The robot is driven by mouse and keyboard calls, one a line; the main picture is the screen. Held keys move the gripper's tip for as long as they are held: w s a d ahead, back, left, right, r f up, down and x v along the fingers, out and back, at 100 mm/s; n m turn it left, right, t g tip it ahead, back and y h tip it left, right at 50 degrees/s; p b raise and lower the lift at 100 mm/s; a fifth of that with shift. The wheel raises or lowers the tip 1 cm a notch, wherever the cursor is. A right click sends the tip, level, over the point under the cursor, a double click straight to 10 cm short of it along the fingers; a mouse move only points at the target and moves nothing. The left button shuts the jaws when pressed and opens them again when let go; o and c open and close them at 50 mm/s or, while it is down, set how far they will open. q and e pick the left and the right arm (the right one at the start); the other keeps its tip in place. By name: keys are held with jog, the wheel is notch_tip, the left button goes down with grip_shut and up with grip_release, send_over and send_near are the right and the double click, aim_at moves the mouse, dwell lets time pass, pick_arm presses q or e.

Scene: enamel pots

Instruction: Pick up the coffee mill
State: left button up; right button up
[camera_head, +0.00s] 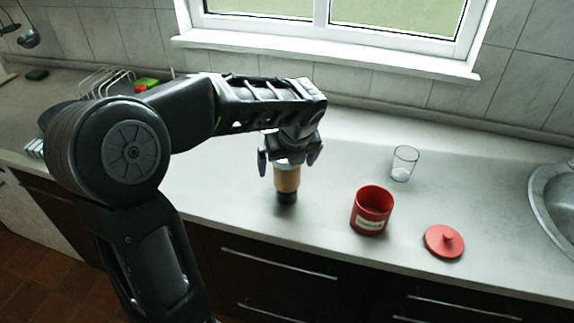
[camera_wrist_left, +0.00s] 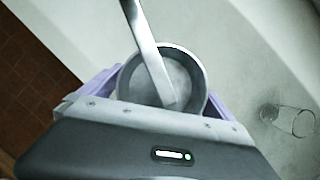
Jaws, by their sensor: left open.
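The coffee mill (camera_head: 287,180) stands upright on the counter, with a light wooden middle and a dark base. My left gripper (camera_head: 289,168) is above it with its fingers apart, one on each side of the mill's upper part. In the left wrist view the mill (camera_wrist_left: 184,75) shows from above as a round grey metal top with a flat metal crank arm (camera_wrist_left: 147,45) across it. The gripper's purple-edged fingers show at both sides of the mill in that view. Whether they touch it I cannot tell. My right gripper is not in view.
A red enamel pot (camera_head: 370,211) stands open to the right of the mill, with its red lid (camera_head: 444,242) beside it. A clear glass (camera_head: 404,163) stands behind the pot. A sink (camera_head: 556,197) is at the far right, a dish rack (camera_head: 103,83) at the back left.

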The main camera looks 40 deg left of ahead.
pick_arm(q)
jog(key=c, duration=1.9)
